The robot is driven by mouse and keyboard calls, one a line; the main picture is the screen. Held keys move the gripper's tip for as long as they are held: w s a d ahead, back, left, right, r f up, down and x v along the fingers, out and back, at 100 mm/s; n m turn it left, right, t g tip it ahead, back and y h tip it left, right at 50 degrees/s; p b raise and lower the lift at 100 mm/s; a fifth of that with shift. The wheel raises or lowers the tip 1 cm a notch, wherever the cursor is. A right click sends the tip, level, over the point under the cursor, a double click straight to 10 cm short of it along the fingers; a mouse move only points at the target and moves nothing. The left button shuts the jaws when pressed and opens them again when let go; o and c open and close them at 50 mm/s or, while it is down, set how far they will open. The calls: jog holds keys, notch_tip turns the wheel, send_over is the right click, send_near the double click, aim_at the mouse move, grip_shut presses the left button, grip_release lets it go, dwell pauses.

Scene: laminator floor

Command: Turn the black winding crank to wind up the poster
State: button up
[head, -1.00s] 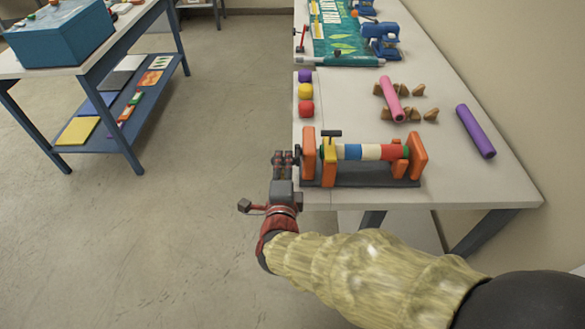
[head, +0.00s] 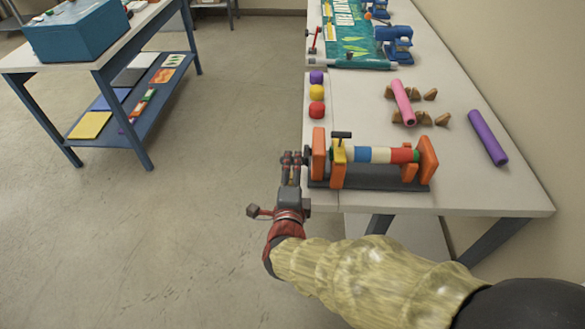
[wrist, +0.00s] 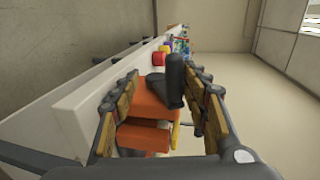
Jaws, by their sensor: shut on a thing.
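The winding stand (head: 428,160) has orange end plates, a yellow plate and a dark base. It sits at the near left edge of the white table. A roller (head: 380,154) with white, blue, red and green bands lies across it. The black crank (wrist: 175,78) stands at the orange end plate in the wrist view. My gripper (head: 292,158) is at the left end of the stand, just past the table edge. In the wrist view my gripper's two fingers (wrist: 166,100) are on either side of the crank handle, shut on it. The exact contact is hard to see.
A teal printed sheet (head: 352,42) lies further back beside a blue device (head: 397,42). A pink roll (head: 403,100), a purple roll (head: 488,137) and several brown pieces lie on the right. Open floor is left of the table.

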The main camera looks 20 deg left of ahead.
jog(key=shift+s+d+f, duration=0.1)
jog(key=shift+s+f, duration=0.1)
jog(key=shift+f, duration=0.1)
jog(key=v, duration=1.1)
jog(key=shift+s+r, duration=0.3)
